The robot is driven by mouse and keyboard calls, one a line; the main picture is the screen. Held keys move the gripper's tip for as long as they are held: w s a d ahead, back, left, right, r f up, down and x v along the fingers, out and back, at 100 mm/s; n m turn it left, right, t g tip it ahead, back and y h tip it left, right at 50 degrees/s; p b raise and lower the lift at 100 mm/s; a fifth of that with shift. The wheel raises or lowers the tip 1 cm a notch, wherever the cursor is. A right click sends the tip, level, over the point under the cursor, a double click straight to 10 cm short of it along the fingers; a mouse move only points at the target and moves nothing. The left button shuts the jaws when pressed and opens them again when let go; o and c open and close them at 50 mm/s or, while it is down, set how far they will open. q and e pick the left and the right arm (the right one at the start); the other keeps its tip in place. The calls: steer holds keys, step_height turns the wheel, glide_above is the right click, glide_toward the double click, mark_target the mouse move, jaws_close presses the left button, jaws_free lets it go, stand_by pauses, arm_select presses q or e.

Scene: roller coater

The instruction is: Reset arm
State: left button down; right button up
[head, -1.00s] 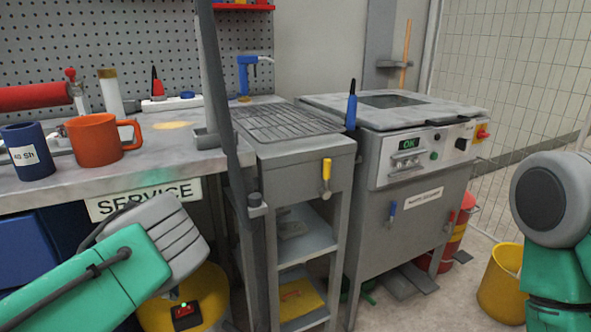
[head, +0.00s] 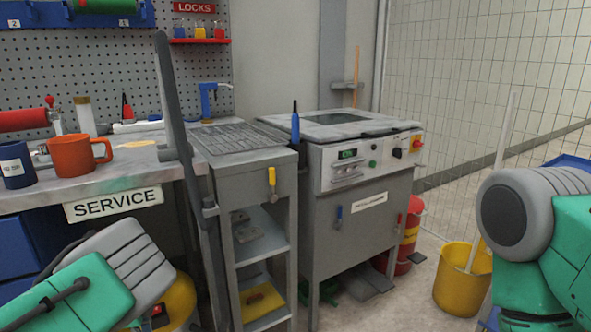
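My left arm comes in from the lower left, a green and grey link in front of the service bench (head: 120,187). My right arm, green with a round grey joint, stands at the right edge in front of the tiled wall. Neither gripper shows in the head view, so I cannot see their fingers or whether they hold anything. No held object is visible.
A grey machine (head: 355,190) with a control panel stands in the middle, beside a slatted cart (head: 243,160). An orange mug (head: 78,155) and a blue mug (head: 15,163) stand on the bench. A yellow bucket (head: 458,290) stands on the floor near my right arm.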

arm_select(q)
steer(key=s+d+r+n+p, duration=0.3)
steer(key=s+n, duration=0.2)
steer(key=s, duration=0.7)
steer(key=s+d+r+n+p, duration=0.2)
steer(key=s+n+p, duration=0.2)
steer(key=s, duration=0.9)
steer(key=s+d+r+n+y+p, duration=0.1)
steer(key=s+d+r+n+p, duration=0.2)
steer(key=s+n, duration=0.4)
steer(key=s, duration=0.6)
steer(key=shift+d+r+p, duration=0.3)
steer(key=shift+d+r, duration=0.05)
